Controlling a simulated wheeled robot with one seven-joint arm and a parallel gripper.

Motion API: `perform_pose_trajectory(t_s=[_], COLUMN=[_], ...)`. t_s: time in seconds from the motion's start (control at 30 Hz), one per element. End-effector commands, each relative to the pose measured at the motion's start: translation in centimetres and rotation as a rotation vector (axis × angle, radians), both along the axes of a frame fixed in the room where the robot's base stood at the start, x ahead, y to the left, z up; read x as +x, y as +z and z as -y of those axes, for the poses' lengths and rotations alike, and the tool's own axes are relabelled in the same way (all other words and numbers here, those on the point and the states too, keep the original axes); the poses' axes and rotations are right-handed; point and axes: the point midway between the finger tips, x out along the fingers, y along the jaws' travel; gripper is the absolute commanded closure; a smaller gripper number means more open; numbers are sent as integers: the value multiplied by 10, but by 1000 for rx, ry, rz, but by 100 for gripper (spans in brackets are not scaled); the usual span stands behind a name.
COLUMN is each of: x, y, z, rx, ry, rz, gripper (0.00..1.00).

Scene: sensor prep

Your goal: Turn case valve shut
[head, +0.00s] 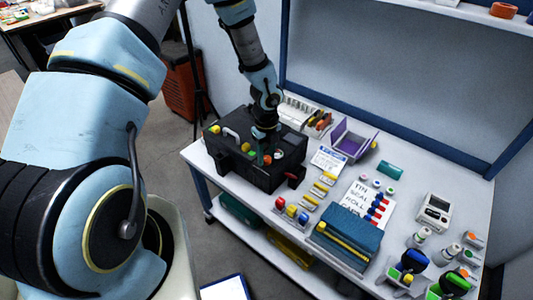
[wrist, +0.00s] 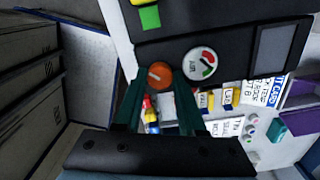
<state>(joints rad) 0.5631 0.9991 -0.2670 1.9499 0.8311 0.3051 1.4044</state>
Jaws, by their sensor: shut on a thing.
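The black case (head: 262,178) sits on the left end of the white table. In the wrist view its dark panel (wrist: 240,50) carries a round orange valve knob (wrist: 160,75) beside a round gauge (wrist: 200,63) with red and green marks. My gripper (wrist: 160,84) has its two dark green fingers on either side of the orange knob and is shut on it. In the head view my gripper (head: 262,154) reaches down onto the top of the case, and the fingers and arm hide part of the panel there. The knob's exact angle is hard to read.
Yellow and green buttons sit on the case's left part. Right of the case are small colored-top items, a printed card (head: 328,160), a purple-lined box (head: 354,143), a teal box (head: 346,236) and a white meter (head: 434,212). A blue-framed panel stands behind the table.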

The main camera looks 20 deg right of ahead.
Motion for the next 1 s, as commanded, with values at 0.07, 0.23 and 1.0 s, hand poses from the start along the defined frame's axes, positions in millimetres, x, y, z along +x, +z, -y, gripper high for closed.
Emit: perform_pose_trajectory(t_s=[0.07, 0.23, 1.0], x=[0, 1, 0], y=[1, 1, 0], z=[0, 0, 0], rx=[-1, -1, 0], ry=[-36, -91, -122], rz=[0, 0, 1], gripper=[100, 100, 39])
